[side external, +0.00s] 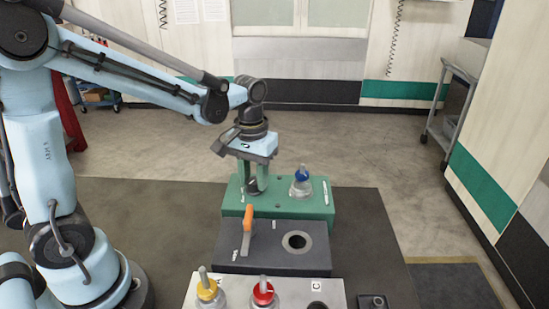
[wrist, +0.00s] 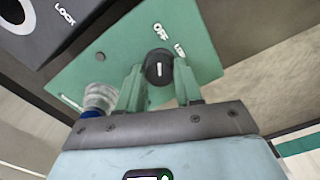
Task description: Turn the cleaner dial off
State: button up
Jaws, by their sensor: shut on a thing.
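The dial (wrist: 158,58) is a round black knob with a short white mark on its face. It sits on the green base (wrist: 103,64), close to one end. White "OFF" lettering shows just above it in the wrist view, with a second, partly hidden label to its right. My gripper (wrist: 158,72) has one finger on each side of the dial and is shut on it. In the side external view my gripper (side external: 255,188) points straight down at the left part of the green base (side external: 285,208), and its fingers mostly hide the dial.
A blue-topped clear part (side external: 302,178) stands on the green base, right of my gripper. In front is a dark base (side external: 285,262) with an orange-handled lever (side external: 248,220) and a round hole. A pale base with yellow (side external: 207,290) and red (side external: 263,292) knobs is nearest.

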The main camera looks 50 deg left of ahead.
jog(key=o, duration=1)
jog(key=shift+o, duration=0.2)
notch_tip(320, 180, up, 12)
jog(key=m+t, duration=0.4)
jog(key=t, duration=0.2)
send_near(251, 183)
jog(key=d, duration=0.2)
jog(key=shift+s+a+f+m+t, duration=0.15)
jog(key=shift+f+t, duration=0.15)
jog(key=shift+f, duration=0.15)
jog(key=shift+s+d+f+m+t, duration=0.15)
jog(key=shift+f+t, duration=0.15)
jog(key=shift+f, duration=0.15)
